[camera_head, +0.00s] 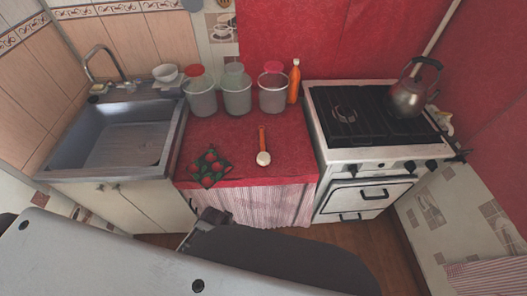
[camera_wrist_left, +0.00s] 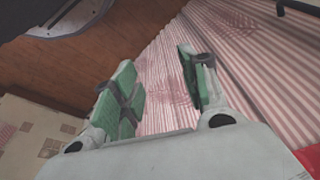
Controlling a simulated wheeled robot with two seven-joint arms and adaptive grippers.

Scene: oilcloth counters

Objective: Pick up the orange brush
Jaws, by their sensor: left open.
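The orange brush (camera_head: 262,139) lies on the red counter, its handle toward the back and its pale round head toward the front edge. My left gripper (camera_wrist_left: 165,88) is open in the left wrist view, with green finger pads apart and nothing between them. It faces the striped curtain (camera_wrist_left: 235,50) below the counter. In the head view only a small part of the left gripper (camera_head: 208,221) shows past my arm, below and in front of the counter edge, apart from the brush. The brush is not in the left wrist view. My right gripper is not in view.
The sink (camera_head: 120,140) is left, the stove with kettle (camera_head: 410,95) right. The counter around the brush is clear.

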